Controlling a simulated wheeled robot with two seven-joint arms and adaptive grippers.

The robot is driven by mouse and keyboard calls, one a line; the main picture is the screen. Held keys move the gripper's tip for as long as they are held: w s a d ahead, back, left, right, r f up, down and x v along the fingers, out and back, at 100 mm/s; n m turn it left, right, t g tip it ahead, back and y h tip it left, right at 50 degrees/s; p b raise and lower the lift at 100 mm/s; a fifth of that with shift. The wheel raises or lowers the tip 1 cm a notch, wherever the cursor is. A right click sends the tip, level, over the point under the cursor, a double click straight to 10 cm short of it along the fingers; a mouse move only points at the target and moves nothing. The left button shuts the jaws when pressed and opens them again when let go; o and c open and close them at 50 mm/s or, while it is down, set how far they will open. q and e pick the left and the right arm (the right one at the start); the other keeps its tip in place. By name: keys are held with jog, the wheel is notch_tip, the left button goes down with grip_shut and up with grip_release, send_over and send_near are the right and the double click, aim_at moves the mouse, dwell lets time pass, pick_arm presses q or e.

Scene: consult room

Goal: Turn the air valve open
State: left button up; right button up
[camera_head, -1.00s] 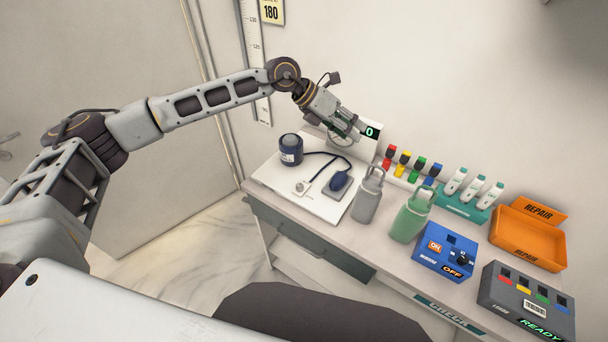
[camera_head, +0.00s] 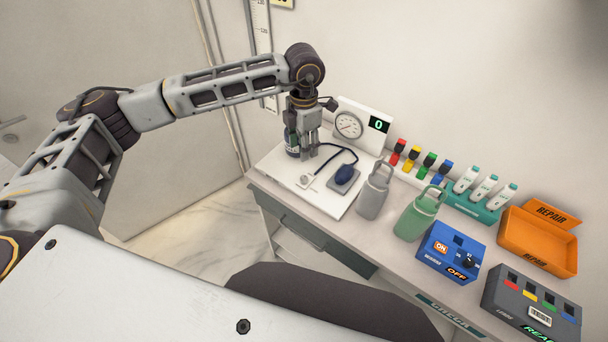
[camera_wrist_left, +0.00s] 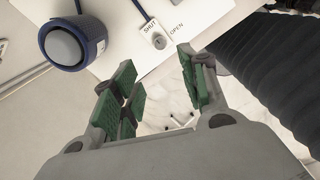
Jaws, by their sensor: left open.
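The air valve (camera_head: 304,181) is a small white fitting with a grey knob on the white board (camera_head: 318,203). In the left wrist view the valve (camera_wrist_left: 158,40) lies beyond my fingertips, with SHUT and OPEN printed beside it. Which mark the knob points to is too small to tell. My left gripper (camera_head: 304,153) points down above the board, a little beyond the valve in the head view. In the left wrist view its green-padded fingers (camera_wrist_left: 158,75) are apart, with nothing between them. My right gripper is not in view.
A dark blue cuff roll (camera_wrist_left: 76,42) stands close beside the gripper. A gauge panel (camera_head: 364,127) reading 0 stands behind. Grey (camera_head: 373,194) and green (camera_head: 418,216) bottles stand right of the board.

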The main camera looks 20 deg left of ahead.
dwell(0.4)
pick_arm(q)
jog(key=p, duration=0.3)
send_near(304, 177)
notch_tip(304, 177, down, 7)
jog(key=shift+s+r, duration=0.1)
jog(key=shift+s, duration=0.05)
jog(key=shift+f, duration=1.05)
grip_shut()
